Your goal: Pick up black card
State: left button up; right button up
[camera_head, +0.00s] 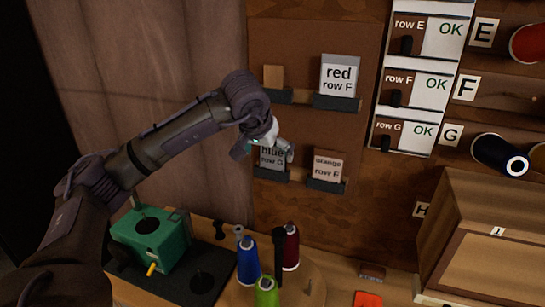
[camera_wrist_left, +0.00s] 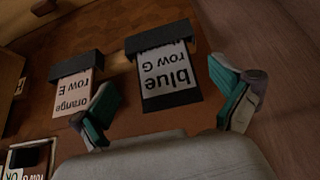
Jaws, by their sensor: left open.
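A dark-edged card reading "blue row G" (camera_head: 272,158) sits in a small dark holder on the brown board, partly hidden by my gripper in the head view. In the left wrist view this card (camera_wrist_left: 166,75) appears upside down, with a white label face and a black strip along one edge. My left gripper (camera_head: 267,150) is open and in front of this card. In the left wrist view its two teal-padded fingers stand apart, one on each side of the card, with nothing between them. I cannot tell how far the fingertips are from it. My right gripper is not in view.
Nearby holders carry an "orange row E" card (camera_head: 328,166), a "red row F" card (camera_head: 340,75) and a plain brown card (camera_head: 273,76). Below stand a green box (camera_head: 150,238) and blue (camera_head: 248,262), green and dark red spools. A wooden cabinet (camera_head: 490,235) is at right.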

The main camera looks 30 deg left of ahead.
aim_at(272, 161)
pick_arm(q)
jog(key=shift+w+a+f, duration=0.1)
jog(key=shift+w+f, duration=0.05)
jog(key=shift+f, duration=0.05)
jog(key=p+x, duration=0.2)
jog(key=x, duration=0.1)
jog(key=shift+w+a+f, duration=0.15)
jog(key=shift+w+f, duration=0.05)
jog(key=shift+w, duration=0.1)
jog(key=shift+w+a+f, duration=0.1)
jog(key=shift+w+f, duration=0.15)
jog(key=shift+f, duration=0.2)
jog(key=c, duration=0.7)
